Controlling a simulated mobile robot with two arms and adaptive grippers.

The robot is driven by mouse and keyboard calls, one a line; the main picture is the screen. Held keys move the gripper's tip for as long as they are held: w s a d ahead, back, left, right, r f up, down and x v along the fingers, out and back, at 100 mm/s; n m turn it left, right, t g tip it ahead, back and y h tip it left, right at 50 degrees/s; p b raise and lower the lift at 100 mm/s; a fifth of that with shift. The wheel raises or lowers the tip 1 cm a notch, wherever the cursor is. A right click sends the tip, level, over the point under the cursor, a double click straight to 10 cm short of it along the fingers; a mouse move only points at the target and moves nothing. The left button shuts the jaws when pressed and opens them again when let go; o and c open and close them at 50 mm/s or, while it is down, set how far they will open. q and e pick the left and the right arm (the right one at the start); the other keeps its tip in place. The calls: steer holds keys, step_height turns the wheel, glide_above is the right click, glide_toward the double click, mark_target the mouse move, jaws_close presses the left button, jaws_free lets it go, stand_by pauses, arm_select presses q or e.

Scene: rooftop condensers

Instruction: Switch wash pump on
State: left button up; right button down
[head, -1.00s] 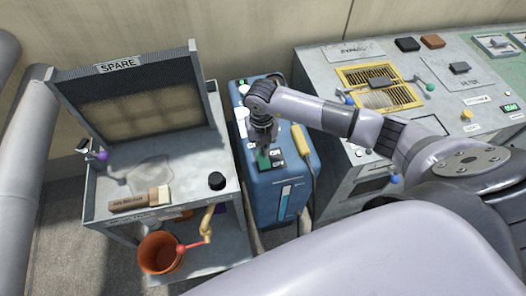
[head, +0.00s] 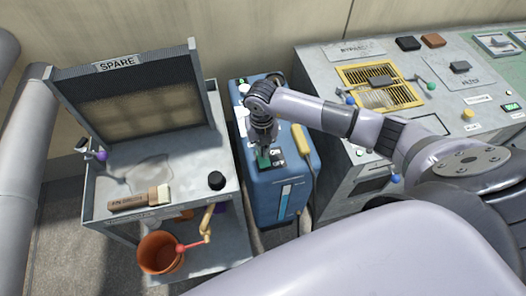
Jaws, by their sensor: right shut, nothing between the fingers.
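The wash pump (head: 258,205) is a blue box standing between the grey cart and the grey console. On its top is a dark switch plate with a green rocker (head: 263,161) and a printed "OFF" label beside it. My right gripper (head: 263,149) points down over this switch, shut and empty. Its fingertips are at or just above the green part; I cannot tell whether they touch. The gripper partly hides the switch, so its position is unclear. My left gripper is not in view.
The grey cart (head: 105,235) at left carries a "SPARE" screen (head: 130,100), a brush (head: 140,198) and a black knob (head: 216,180). An orange bucket (head: 160,254) sits below. A yellow wand (head: 301,140) hangs on the pump's right. The console (head: 320,75) stands to the right.

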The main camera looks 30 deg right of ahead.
steer(key=shift+r+p, duration=2.3)
steer(key=shift+r, duration=1.05)
